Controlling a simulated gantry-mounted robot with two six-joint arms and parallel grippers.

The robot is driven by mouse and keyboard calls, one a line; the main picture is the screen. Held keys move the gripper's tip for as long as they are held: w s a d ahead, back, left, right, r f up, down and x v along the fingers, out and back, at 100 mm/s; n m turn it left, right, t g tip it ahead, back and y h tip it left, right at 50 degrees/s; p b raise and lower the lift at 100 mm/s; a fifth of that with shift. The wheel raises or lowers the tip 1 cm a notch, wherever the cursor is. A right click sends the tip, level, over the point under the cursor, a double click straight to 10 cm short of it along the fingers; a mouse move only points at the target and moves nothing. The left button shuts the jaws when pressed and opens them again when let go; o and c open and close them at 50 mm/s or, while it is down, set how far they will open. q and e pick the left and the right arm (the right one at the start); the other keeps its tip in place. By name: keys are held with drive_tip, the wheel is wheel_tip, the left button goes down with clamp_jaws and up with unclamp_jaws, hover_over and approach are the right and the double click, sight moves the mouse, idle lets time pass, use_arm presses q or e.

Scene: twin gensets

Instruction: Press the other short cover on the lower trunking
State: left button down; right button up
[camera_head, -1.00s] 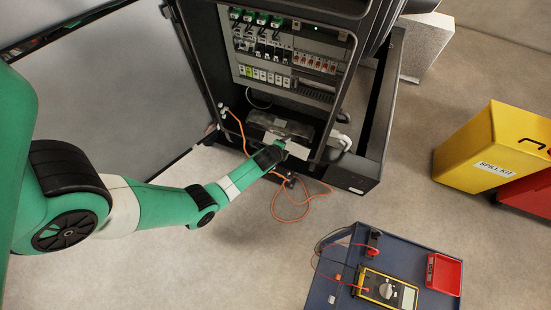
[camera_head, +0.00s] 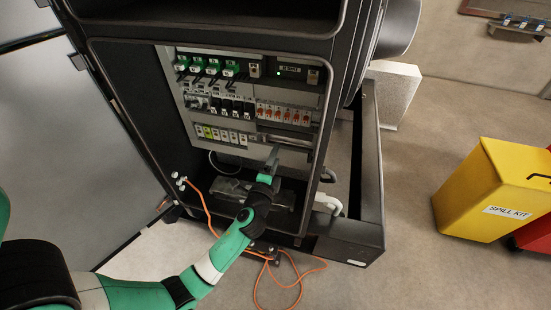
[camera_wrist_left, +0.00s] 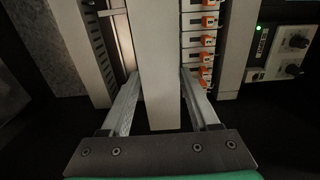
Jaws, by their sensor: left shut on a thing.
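My left gripper (camera_head: 268,172) is inside the open cabinet, in front of the lower part of the panel. In the left wrist view my left gripper (camera_wrist_left: 157,88) has one finger on each side of a plain pale grey strip, the short cover (camera_wrist_left: 156,50), and is shut on it. In the head view the cover (camera_head: 272,156) shows as a small grey piece at the fingertips. The slotted wall of the lower trunking (camera_wrist_left: 78,45) shows left of the cover in the wrist view. The cover hides part of the panel; I cannot tell whether it touches the trunking. My right gripper is not in view.
Orange-tipped breakers (camera_wrist_left: 207,45) are right of the cover in the wrist view. The cabinet frame (camera_head: 335,120) bounds the opening. An orange cable (camera_head: 283,287) loops out over the floor. A yellow spill kit bin (camera_head: 485,190) stands at the right.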

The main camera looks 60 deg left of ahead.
sight(283, 136)
use_arm(q)
drive_tip(key=b+x, duration=0.2)
drive_tip(key=x, duration=0.6)
idle(0.4)
drive_tip(key=shift+w+a, duration=0.1)
drive_tip(key=shift+a, duration=0.05)
drive_tip(key=shift+w+a+b, duration=0.4)
drive_tip(key=shift+a+b, duration=0.1)
drive_tip(key=shift+b, duration=0.2)
idle(2.3)
drive_tip(key=shift+c, duration=0.5)
unclamp_jaws()
drive_tip(key=shift+o, duration=0.3)
drive_tip(key=shift+w, duration=0.1)
drive_tip(key=shift+r, duration=0.1)
